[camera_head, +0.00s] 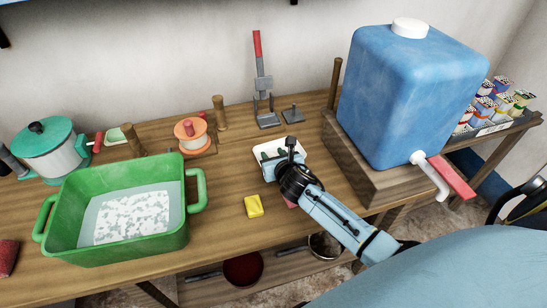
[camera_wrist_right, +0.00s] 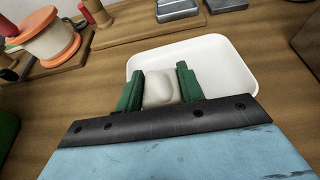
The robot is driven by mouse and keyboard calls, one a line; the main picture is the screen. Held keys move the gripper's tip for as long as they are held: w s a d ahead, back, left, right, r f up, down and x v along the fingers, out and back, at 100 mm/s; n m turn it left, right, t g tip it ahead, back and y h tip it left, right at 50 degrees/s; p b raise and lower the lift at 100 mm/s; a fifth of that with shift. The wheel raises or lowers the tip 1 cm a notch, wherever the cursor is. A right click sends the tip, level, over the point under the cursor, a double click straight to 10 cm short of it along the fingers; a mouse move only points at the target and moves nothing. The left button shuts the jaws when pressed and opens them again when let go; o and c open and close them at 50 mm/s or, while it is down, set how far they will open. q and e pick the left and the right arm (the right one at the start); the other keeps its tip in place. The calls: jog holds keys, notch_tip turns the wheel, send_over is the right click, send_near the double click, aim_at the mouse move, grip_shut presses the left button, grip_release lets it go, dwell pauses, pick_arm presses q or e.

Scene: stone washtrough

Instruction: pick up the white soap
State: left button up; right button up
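The white soap (camera_wrist_right: 160,88) shows in the right wrist view as a small rounded pale block. It sits between the two green fingers of my right gripper (camera_wrist_right: 160,80), which lie close along both its sides with no clear gap. Behind and around it is a shallow white tray (camera_wrist_right: 225,62). In the head view my right gripper (camera_head: 281,153) is low over the white tray (camera_head: 284,143), and the soap is hard to make out there. Whether the soap still touches the tray is hidden. My left gripper is not in view.
A green basin (camera_head: 130,248) with water stands left, a yellow sponge (camera_head: 254,206) near the table's front. A big blue water container (camera_head: 415,90) on a wooden stand (camera_head: 362,175) rises right of my arm. A red-handled metal press (camera_head: 263,85) stands behind the tray.

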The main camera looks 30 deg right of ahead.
jog(key=c, duration=0.3)
jog(key=shift+r, duration=0.1)
jog(key=shift+c, duration=0.2)
